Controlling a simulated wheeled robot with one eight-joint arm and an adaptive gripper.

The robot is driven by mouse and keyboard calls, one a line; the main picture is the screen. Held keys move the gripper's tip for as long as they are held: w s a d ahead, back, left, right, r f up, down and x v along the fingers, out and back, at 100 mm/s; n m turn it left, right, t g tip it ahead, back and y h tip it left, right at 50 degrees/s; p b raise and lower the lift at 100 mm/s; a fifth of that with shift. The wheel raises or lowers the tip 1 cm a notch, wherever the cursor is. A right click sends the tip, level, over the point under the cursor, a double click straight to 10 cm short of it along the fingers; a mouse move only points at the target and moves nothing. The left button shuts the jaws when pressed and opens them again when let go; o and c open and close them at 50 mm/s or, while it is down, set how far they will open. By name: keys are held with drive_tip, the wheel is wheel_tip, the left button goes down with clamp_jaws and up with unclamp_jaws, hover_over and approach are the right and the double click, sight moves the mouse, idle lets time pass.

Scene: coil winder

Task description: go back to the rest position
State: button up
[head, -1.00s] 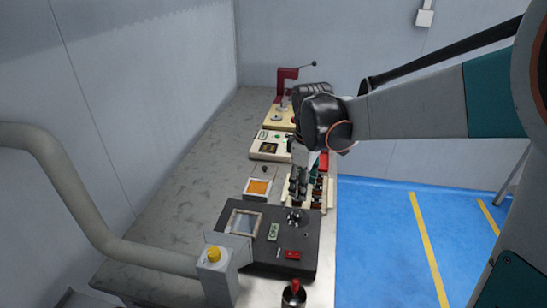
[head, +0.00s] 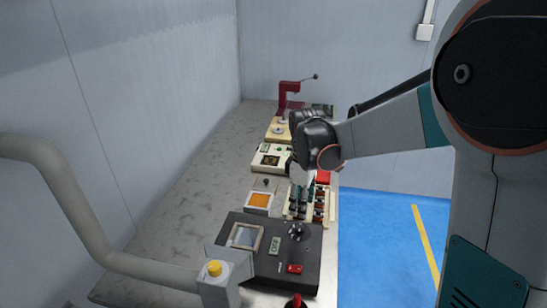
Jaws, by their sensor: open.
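My gripper (head: 300,185) hangs down from my wrist over the rack of coils (head: 321,206) on the workbench. Its fingers are small and partly hidden by the wrist. It looks open, and I see nothing held in it. I cannot tell whether the fingers touch the rack. My arm reaches in from the right side of the view.
The long grey bench (head: 190,190) runs along the left wall. A grey pipe frame (head: 80,220) crosses the left front. Blue floor (head: 380,240) lies right of the bench.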

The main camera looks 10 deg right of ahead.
drive_tip(key=s+r+m+t, duration=0.3)
drive_tip(key=s+r+m, duration=0.1)
drive_tip(key=s, duration=0.7)
drive_tip(key=s+r+m+t, duration=0.3)
drive_tip(key=s+m, duration=0.4)
drive_tip(key=s, duration=0.3)
drive_tip(key=shift+s+r+t, duration=0.3)
drive_tip(key=shift+s+r, duration=0.1)
drive_tip(key=shift+r, duration=0.45)
